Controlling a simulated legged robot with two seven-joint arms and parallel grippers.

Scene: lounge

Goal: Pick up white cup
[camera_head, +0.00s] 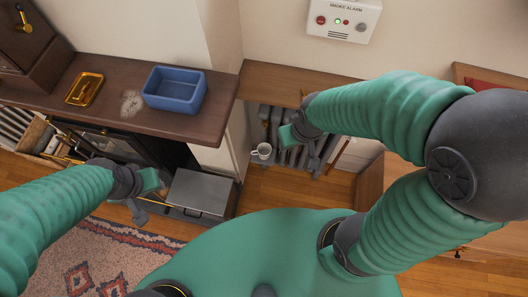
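The white cup (262,151) is small and shows in the middle of the head view, in front of the left part of a grey radiator. What it rests on cannot be made out. My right gripper (302,148) is just to the right of the cup in the picture. Its fingers are spread, with nothing visible between them, and it appears apart from the cup. My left gripper (146,196) is at the lower left, over the area by a grey metal box, well away from the cup. Its fingers are also apart and empty.
A dark wooden shelf (115,118) at upper left carries a blue bin (175,90) and a brass tray (84,89). The grey box (199,193) stands below it. The radiator (293,156) is under a wooden ledge (285,83). A patterned rug (100,255) lies at lower left.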

